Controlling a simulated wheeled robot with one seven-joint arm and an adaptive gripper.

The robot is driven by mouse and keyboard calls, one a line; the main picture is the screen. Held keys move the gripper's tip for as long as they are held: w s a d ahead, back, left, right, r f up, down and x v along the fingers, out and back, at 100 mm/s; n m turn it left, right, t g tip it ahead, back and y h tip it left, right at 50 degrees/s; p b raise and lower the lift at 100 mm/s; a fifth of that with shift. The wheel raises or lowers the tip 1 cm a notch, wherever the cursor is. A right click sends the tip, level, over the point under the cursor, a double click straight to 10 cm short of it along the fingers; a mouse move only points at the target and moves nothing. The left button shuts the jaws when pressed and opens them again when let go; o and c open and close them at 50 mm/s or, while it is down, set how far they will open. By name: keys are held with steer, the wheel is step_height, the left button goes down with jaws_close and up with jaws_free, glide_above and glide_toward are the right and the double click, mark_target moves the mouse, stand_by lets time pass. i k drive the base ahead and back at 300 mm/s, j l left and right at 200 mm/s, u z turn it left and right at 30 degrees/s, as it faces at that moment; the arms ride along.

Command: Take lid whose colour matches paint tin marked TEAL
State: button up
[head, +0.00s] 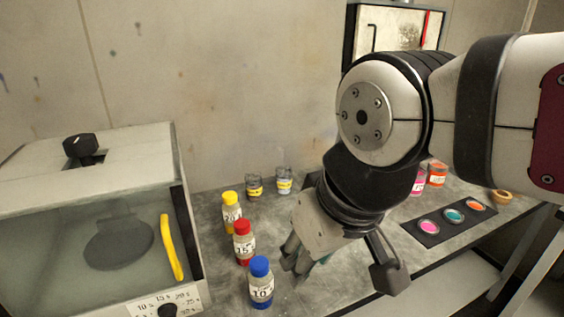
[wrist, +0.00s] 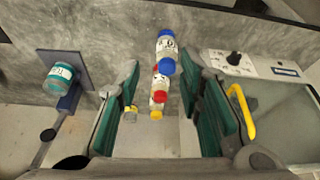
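In the head view the teal lid (head: 454,216) lies between a pink lid (head: 430,226) and an orange lid (head: 476,206) on a dark tray (head: 428,239) at the right of the bench. A teal tin (wrist: 57,78) with a white label stands on a dark plate at the left of the wrist view; its lettering is too small to read surely. My gripper (head: 303,262) is open and empty, pointing down over the bench, left of the lids. The lids do not show in the wrist view.
Bottles with yellow (head: 231,212), red (head: 243,243) and blue caps (head: 260,283) stand in a row left of my gripper. Two jars stand behind. A glass-fronted cabinet (head: 90,230) is at left. Pink (head: 417,184) and orange tins (head: 437,174) stand behind the tray.

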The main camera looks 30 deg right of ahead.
mark_target(454, 217)
steer(key=z, duration=1.65)
